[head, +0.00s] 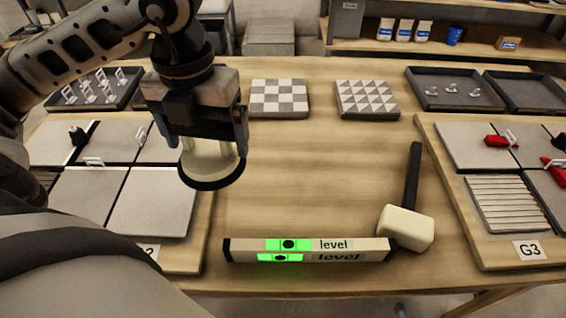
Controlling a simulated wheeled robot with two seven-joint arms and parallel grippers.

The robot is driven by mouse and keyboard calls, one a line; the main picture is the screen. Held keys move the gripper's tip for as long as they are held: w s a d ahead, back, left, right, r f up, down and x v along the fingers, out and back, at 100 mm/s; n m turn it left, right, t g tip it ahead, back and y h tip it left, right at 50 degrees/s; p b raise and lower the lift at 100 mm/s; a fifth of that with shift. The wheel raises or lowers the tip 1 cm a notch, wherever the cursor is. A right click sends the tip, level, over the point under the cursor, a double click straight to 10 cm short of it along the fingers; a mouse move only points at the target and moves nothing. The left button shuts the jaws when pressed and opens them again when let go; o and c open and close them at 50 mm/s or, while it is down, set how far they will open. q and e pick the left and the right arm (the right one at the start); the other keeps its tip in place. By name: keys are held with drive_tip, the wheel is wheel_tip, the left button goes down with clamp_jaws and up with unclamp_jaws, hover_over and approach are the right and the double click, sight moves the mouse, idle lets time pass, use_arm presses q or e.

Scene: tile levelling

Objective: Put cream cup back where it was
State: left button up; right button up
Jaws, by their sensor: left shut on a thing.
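The cream cup (206,168) is a short, round cream piece with a dark rim along its lower edge. My left gripper (207,146) points down and is shut on its upper part. The cup appears over the right edge of the left tile board, near the pale tiles. I cannot tell how high it is above the surface. The arm and gripper hide part of the table and the tray behind. My right gripper is not in view.
A spirit level (308,250) with green windows lies in front, its right end near a white-headed mallet (406,228). Two patterned tiles (279,98) (367,99) lie at the back. The left board's tile (152,203) and G3 board (528,250) flank the clear table middle (320,170).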

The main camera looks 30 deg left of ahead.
use_arm(q)
drive_tip(key=shift+w+a+n, duration=0.15)
drive_tip(key=shift+w+n, duration=0.05)
drive_tip(key=shift+n, duration=0.7)
drive_tip(key=w+d+f, duration=0.1)
drive_tip(key=w+f, duration=0.2)
drive_tip(key=w, duration=0.1)
drive_tip(key=w+d+f+p, duration=0.1)
drive_tip(key=w+f, duration=0.2)
drive_tip(key=w, duration=0.1)
drive_tip(key=w+d+f, duration=0.1)
drive_tip(key=w+f, duration=0.2)
drive_tip(key=w, duration=0.2)
drive_tip(key=shift+d+f, duration=0.15)
drive_tip(key=shift+f, duration=0.15)
drive_tip(key=shift+w+f+p, duration=0.1)
drive_tip(key=shift+f+p, duration=0.35)
drive_tip(key=shift+f, duration=1.2)
drive_tip(key=shift+f, duration=0.15)
drive_tip(key=o, duration=0.8)
